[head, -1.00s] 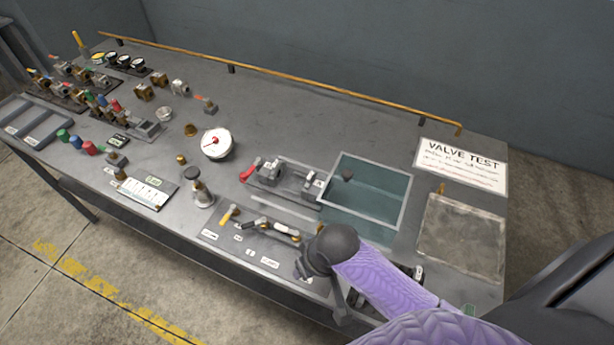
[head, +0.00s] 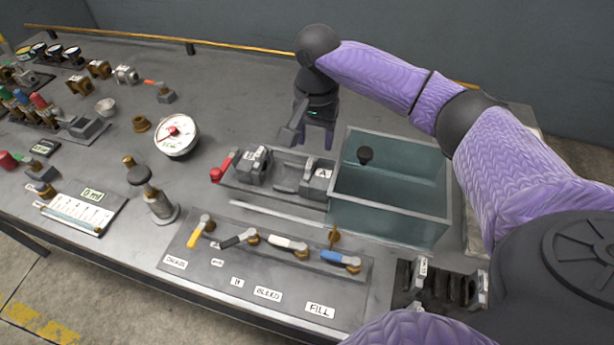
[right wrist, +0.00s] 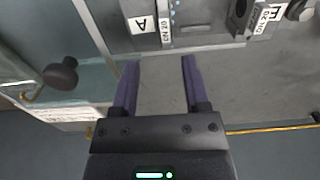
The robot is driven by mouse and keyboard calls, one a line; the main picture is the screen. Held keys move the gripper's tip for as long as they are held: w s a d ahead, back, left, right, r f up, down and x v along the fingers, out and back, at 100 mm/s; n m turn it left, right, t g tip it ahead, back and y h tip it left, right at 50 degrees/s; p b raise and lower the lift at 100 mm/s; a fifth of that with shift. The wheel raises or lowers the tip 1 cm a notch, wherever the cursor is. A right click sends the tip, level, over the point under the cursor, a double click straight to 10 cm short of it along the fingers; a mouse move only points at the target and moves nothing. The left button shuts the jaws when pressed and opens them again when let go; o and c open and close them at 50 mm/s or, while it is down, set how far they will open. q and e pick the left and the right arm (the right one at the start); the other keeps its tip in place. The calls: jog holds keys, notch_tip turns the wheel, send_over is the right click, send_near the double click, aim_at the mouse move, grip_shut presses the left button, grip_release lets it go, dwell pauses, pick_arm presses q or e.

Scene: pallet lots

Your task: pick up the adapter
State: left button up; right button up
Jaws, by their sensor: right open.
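No part in view is labelled adapter, so I cannot tell for certain which one it is. A small brass fitting (head: 141,123) stands loose on the bench left of the round white gauge (head: 177,135). My right gripper (head: 318,140) is open and empty, pointing down behind the grey clamp fixture (head: 285,179), near the tank's back left corner. In the right wrist view, its two purple fingers (right wrist: 159,62) are apart with bare grey bench between them. The fixture's jaw block marked A and DN 20 (right wrist: 150,22) lies just beyond the fingertips. My left gripper is not in view.
The open glass-sided tank (head: 395,216) stands right of the fixture, with a dark knob (head: 366,155) at it. A lever panel (head: 265,262) lies in front. A hand pump (head: 152,196) stands upright left of it. A yellow rail (head: 240,48) runs behind.

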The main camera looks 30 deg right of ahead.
aim_at(310, 163)
jog(key=f+b, duration=0.1)
jog(key=f, duration=0.1)
jog(key=a+f, duration=0.1)
jog(key=f, duration=0.2)
jog(key=shift+b, duration=0.35)
jog(key=shift+c, duration=0.2)
grip_shut()
dwell(0.7)
